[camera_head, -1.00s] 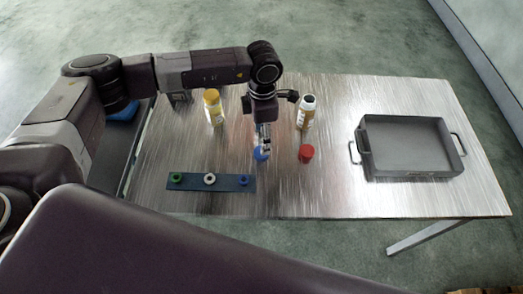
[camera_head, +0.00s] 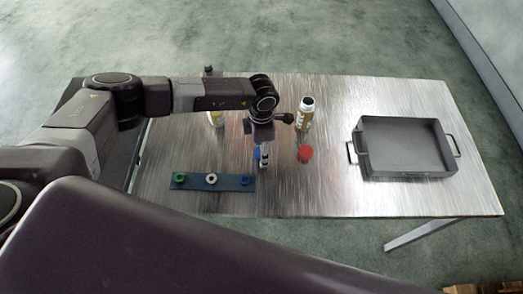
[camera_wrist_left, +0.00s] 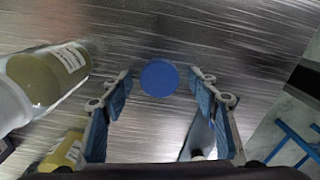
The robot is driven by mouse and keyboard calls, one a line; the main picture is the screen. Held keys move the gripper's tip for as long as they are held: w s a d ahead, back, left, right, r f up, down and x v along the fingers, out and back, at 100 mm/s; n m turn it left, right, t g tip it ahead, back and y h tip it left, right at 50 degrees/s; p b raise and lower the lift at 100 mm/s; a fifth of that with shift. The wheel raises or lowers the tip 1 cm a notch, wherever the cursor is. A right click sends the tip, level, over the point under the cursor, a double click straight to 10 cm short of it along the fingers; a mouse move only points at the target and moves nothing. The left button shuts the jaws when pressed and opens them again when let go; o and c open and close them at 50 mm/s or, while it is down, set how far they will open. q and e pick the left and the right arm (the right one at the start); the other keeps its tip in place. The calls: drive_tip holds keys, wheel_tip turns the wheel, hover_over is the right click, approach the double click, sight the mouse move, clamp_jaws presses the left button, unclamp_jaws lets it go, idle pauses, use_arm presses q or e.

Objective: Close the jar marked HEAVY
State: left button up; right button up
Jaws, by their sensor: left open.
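My left gripper (camera_head: 264,163) is open and points down over the middle of the table. A blue round cap (camera_wrist_left: 159,77) lies on the table between and just beyond its open fingers in the wrist view; it shows partly behind the fingers in the head view (camera_head: 256,154). An open jar with a dark mouth (camera_head: 305,116) stands upright at the right of the gripper, with a red cap (camera_head: 305,154) in front of it. A yellow jar (camera_head: 216,119) stands at the left, its top hidden by my arm. I cannot read HEAVY on any label.
A blue strip (camera_head: 225,183) with green, white and blue rings lies near the table's front edge. A grey tray with handles (camera_head: 408,172) sits at the right. Bare metal table (camera_head: 320,190) lies between them. Two jars crowd the left of the wrist view.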

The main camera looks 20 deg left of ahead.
use_arm(q)
drive_tip(key=c, duration=0.8)
wheel_tip(320, 180, up, 20)
drive_tip(key=b, duration=0.5)
use_arm(e)
wheel_tip(320, 180, down, 5)
drive_tip(key=shift+f, duration=0.2)
drive_tip(key=shift+o, duration=0.4)
